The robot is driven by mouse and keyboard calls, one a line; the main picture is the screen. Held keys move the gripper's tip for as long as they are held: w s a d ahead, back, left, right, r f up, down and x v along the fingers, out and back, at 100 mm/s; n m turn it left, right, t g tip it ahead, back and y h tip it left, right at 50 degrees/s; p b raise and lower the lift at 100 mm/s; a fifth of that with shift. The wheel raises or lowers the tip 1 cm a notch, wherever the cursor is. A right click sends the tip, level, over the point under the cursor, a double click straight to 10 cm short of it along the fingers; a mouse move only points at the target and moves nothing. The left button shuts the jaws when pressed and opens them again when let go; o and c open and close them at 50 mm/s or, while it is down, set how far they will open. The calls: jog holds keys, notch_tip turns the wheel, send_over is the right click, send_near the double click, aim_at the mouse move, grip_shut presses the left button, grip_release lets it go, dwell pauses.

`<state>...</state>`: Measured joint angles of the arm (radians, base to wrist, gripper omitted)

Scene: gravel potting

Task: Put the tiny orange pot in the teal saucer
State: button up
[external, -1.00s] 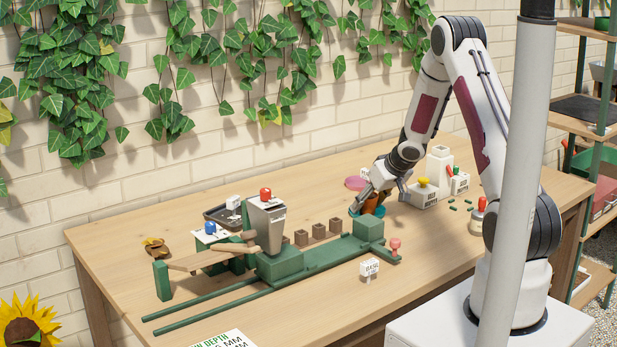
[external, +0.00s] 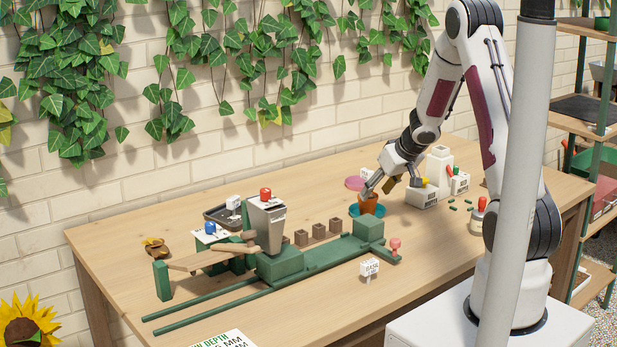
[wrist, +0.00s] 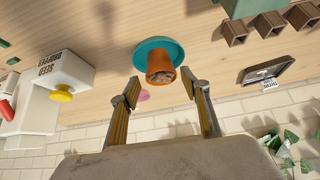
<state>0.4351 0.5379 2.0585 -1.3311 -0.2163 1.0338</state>
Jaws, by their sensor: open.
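The tiny orange pot (external: 369,205) stands upright in the teal saucer (external: 354,211), just behind the green block at the end of the rail. In the wrist view the orange pot (wrist: 161,72) shows brownish-grey contents at its mouth, and the teal saucer (wrist: 145,50) spreads around its base. My gripper (external: 378,188) is open just above the pot. In the wrist view its fingers (wrist: 160,86) are spread on either side of the pot's rim, apart from it. Nothing is held.
A pink disc (external: 354,183) lies behind the saucer. A white seed dropper with a yellow knob (external: 423,183) stands to the right. Brown square pots (external: 319,230) and a hopper with a red knob (external: 266,222) are to the left. The front right tabletop is mostly clear.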

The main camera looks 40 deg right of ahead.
jog(key=shift+v, duration=2.95)
jog(key=shift+r, duration=0.1)
jog(key=s+a+r+m+h, duration=0.15)
jog(key=s+r, duration=0.25)
jog(key=r, duration=0.5)
jog(key=s+a+r+h, duration=0.1)
jog(key=s+r+h, duration=0.25)
jog(key=r, duration=0.45)
jog(key=s+a+n+y, duration=0.1)
jog(key=s+a+y, duration=0.1)
jog(key=s+a, duration=0.6)
jog(key=s+a+n+g+y, duration=0.1)
jog(key=s+a+y, duration=0.2)
jog(key=s+a, duration=0.6)
jog(key=s, duration=0.5)
jog(key=shift+s+g+y, duration=0.2)
jog(key=shift+g+y, duration=0.1)
